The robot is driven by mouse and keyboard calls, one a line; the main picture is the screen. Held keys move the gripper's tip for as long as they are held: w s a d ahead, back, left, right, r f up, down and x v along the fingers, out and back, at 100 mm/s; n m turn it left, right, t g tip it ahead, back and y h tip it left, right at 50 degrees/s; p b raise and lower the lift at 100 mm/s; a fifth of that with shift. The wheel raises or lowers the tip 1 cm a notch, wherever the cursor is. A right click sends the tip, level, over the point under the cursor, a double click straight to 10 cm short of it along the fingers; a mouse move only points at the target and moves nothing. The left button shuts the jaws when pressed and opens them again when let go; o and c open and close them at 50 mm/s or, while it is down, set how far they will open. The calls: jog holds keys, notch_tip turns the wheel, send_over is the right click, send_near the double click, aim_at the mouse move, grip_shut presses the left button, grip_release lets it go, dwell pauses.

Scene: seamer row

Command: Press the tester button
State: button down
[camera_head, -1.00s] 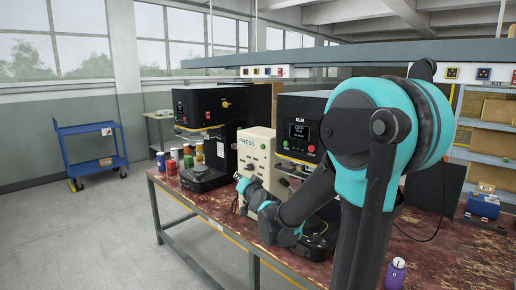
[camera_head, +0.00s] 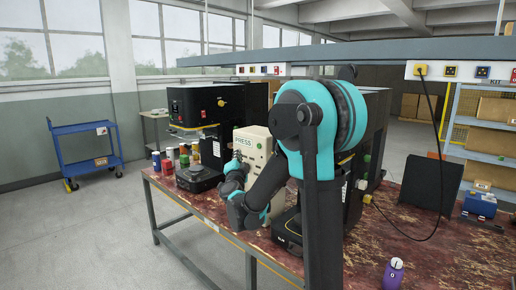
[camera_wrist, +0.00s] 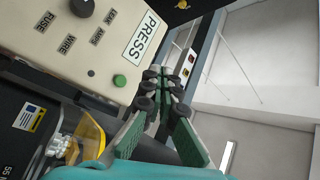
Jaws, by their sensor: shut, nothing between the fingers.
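The tester is a cream box (camera_head: 252,142) labelled PRESS, standing on the bench between two black machines. In the wrist view its cream face (camera_wrist: 70,42) shows tilted, with FUSE, WIRE, LEAK and AMPS labels. A round green button (camera_wrist: 119,80) sits near the PRESS label, and a dark knob sits at the top. My gripper (camera_wrist: 165,82) is shut and empty, with its fingertips to the right of the green button in the picture. Contact does not show.
A black machine (camera_head: 200,110) stands left of the tester, with several cans (camera_head: 167,165) beside it. Another black machine (camera_head: 376,130) is partly hidden behind my arm. A purple bottle (camera_head: 393,274) stands at the bench front. A blue cart (camera_head: 88,150) is on the floor at left.

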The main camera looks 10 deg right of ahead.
aim_at(256, 143)
jog(key=w+d, duration=0.5)
jog(key=d, duration=0.2)
dwell(0.3)
jog(key=shift+w+d, duration=0.1)
jog(key=shift+d, duration=0.05)
dwell(1.3)
jog(key=shift+w+d, duration=0.2)
jog(key=shift+w+d, duration=0.25)
jog(key=shift+d, duration=0.1)
dwell(0.8)
dwell(0.4)
jog(key=shift+s+a, duration=0.55)
jog(key=shift+a, duration=0.15)
jog(key=s+a, duration=0.1)
jog(key=a, duration=0.1)
jog(key=s+a, duration=0.2)
dwell(0.4)
